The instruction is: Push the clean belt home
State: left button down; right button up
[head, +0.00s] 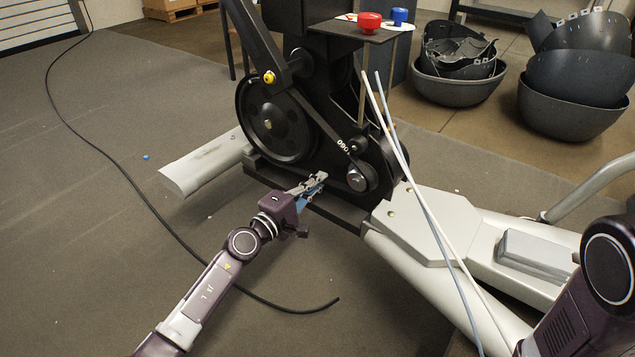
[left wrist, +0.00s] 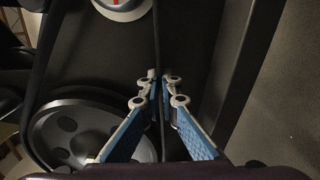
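The belt (head: 329,127) is a dark band marked with white digits. It runs between the large dark pulley (head: 277,124) and the small pulley (head: 357,180) low on the machine. My left gripper (head: 322,178) is low beside the machine, between the two pulleys, with its blue pads facing inward. In the left wrist view its fingertips (left wrist: 158,79) are close together on a thin dark strip that looks like the belt's lower run. The large pulley also shows in the left wrist view (left wrist: 82,137). How deep the belt sits in its grooves cannot be told. My right gripper is out of view.
Two thin pale rods (head: 402,164) cross the head view before the machine. Dark shells fill bowls (head: 458,87) at the back right. A black cable (head: 99,163) lies on the open floor left.

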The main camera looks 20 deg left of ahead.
pick_arm(q)
jog(key=shift+w+d, duration=0.15)
jog(key=shift+w, duration=0.15)
dwell(0.4)
jog(key=c, duration=2.1)
grip_release()
jog(key=shift+s, duration=0.3)
jog(key=v, duration=1.1)
jog(key=shift+s+a, duration=0.2)
jog(key=shift+r, duration=0.1)
